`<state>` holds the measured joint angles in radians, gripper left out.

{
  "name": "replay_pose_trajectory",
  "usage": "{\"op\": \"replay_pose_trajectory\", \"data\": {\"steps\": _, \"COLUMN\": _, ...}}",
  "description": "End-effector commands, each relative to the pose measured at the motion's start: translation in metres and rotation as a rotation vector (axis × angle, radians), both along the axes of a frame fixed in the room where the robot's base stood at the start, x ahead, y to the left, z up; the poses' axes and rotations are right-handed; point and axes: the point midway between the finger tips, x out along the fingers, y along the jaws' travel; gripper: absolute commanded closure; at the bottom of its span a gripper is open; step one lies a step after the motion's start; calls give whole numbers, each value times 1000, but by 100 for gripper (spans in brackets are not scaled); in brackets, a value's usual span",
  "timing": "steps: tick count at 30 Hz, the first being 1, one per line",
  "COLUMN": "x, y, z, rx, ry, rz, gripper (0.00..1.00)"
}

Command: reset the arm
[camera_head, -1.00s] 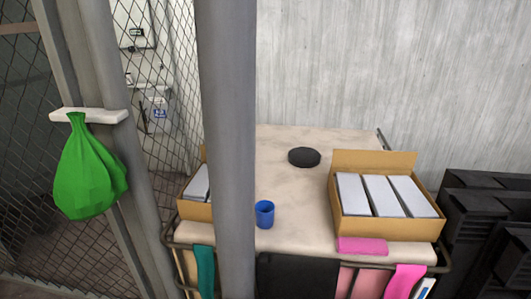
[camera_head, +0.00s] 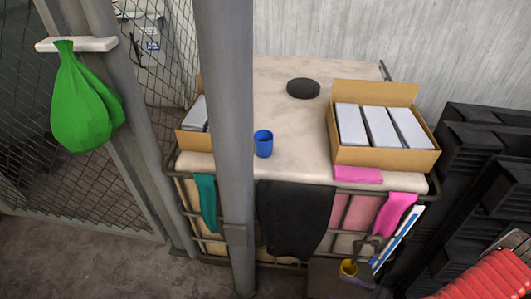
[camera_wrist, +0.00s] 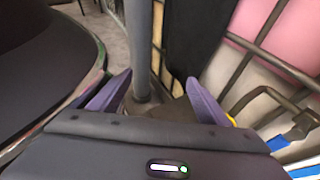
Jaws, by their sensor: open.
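My gripper (camera_wrist: 155,95) shows in the wrist view with its two purple fingers spread apart and nothing between them. Beyond the fingers are the foot of a grey post, the floor and the metal frame of the cart. In the head view something grey and yellow (camera_head: 350,268) shows low at the cart's front; I cannot tell whether it is part of my arm.
A cart (camera_head: 290,165) holds a blue cup (camera_head: 263,144), a black round disc (camera_head: 303,88) and an open cardboard box (camera_head: 385,157). A grey post (camera_head: 228,150) stands before it. A green bag (camera_head: 85,105) hangs left. Black crates (camera_head: 475,165) stand right.

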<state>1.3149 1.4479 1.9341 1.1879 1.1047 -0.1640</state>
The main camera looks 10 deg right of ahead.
Motion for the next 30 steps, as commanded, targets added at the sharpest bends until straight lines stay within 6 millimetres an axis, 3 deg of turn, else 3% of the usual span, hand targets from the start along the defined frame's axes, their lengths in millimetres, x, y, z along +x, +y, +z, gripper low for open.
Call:
{"op": "replay_pose_trajectory", "data": {"steps": 9, "x": 2, "y": 0, "z": 60, "rx": -118, "ry": -19, "rz": 269, "gripper": 30}}
{"op": "replay_pose_trajectory", "data": {"steps": 30, "x": 5, "y": 6, "z": 176, "rx": -431, "ry": -57, "rz": 806, "gripper": 30}}
